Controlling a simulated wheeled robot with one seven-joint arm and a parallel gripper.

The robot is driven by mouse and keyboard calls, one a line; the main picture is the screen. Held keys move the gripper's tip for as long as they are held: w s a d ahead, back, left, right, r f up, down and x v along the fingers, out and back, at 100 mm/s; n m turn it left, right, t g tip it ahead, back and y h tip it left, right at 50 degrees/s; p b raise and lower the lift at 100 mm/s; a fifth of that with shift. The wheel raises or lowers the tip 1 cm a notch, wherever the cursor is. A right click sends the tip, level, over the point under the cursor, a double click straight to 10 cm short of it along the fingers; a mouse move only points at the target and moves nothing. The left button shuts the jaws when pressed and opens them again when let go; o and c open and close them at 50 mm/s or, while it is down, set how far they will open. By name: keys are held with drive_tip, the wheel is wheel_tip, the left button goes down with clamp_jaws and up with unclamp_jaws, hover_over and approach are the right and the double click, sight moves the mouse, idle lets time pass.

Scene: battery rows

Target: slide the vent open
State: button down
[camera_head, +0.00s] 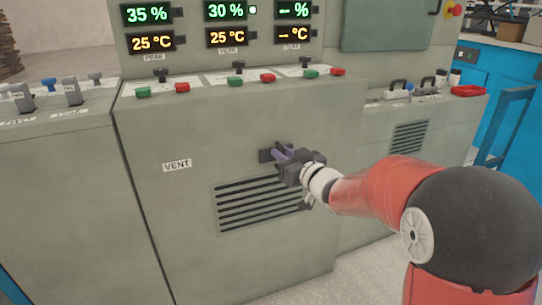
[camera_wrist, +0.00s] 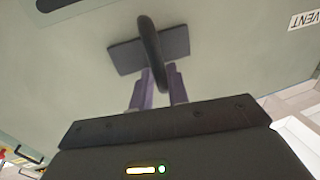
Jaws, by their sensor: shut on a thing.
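The vent is a slotted grille (camera_head: 262,205) on the front of the grey-green cabinet, right of and below a "VENT" label (camera_head: 177,165). A dark handle plate (camera_head: 265,155) sits on the panel just above the grille. In the wrist view the plate (camera_wrist: 180,42) carries a black curved handle (camera_wrist: 150,45). My gripper (camera_head: 284,155) is at the handle, its purple fingers on either side of it. In the wrist view the fingers of my gripper (camera_wrist: 163,82) are shut on the handle. Part of the grille's right end is hidden behind my gripper and wrist.
Above are displays (camera_head: 147,15) and a sloped panel with levers, green buttons (camera_head: 236,82) and red buttons (camera_head: 268,77). A second cabinet with a smaller grille (camera_head: 409,137) stands to the right, partly behind my arm. A blue frame (camera_head: 505,125) is at the far right.

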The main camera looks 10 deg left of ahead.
drive_tip(key=c, duration=1.5)
unclamp_jaws()
drive_tip(key=shift+d, duration=0.1)
drive_tip(key=shift+c, duration=0.2)
drive_tip(key=v, duration=0.7)
drive_tip(key=shift+s+d, duration=0.25)
drive_tip(key=shift+s, duration=0.05)
